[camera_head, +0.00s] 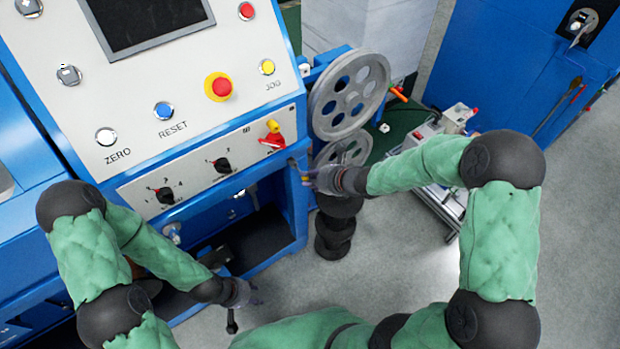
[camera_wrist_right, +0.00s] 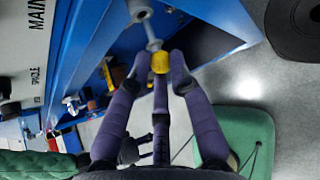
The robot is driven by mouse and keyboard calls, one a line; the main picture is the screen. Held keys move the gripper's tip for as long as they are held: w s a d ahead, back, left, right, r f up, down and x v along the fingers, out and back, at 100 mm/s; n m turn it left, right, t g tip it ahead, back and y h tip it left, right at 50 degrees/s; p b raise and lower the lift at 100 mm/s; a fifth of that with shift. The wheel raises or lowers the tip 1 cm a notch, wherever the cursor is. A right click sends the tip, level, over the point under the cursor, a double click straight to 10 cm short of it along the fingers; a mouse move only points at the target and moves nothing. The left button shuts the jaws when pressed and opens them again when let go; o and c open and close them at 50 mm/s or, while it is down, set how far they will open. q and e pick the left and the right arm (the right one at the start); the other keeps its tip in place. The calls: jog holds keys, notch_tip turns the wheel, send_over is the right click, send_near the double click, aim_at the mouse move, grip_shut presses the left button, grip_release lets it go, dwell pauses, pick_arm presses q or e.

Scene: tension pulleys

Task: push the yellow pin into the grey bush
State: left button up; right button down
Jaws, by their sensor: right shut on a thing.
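The yellow pin (camera_wrist_right: 160,62) has a yellow head and a grey shank. In the right wrist view its head sits between the purple fingertips of my right gripper (camera_wrist_right: 156,66), which is shut on it. The shank points up toward the grey bush (camera_wrist_right: 141,12) on the blue frame. The shank's tip meets or overlaps the bush's edge; I cannot tell whether it is inside. In the head view my right gripper (camera_head: 308,178) is at the right edge of the blue machine. My left gripper (camera_head: 243,294) is low at the left, away from the pin; its finger opening is unclear.
A control panel (camera_head: 190,110) with buttons and knobs fills the upper left. Large grey pulleys (camera_head: 349,94) stand just behind my right gripper, with black round weights (camera_head: 335,235) below. A cart (camera_head: 440,190) stands to the right. Grey floor (camera_head: 390,270) is open in front.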

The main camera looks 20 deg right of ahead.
aim_at(299, 170)
jog(key=shift+w, duration=0.15)
dwell(0.5)
jog(key=shift+w+a+b, duration=0.25)
jog(key=shift+w, duration=0.3)
jog(key=shift+w+a+b, duration=0.2)
jog(key=shift+w+b, duration=0.05)
jog(key=shift+w, duration=0.25)
jog(key=shift+w+a, duration=0.1)
jog(key=shift+w, duration=0.35)
dwell(0.7)
jog(key=c, duration=1.1)
grip_release()
jog(key=shift+o, duration=0.2)
jog(key=v, duration=1.2)
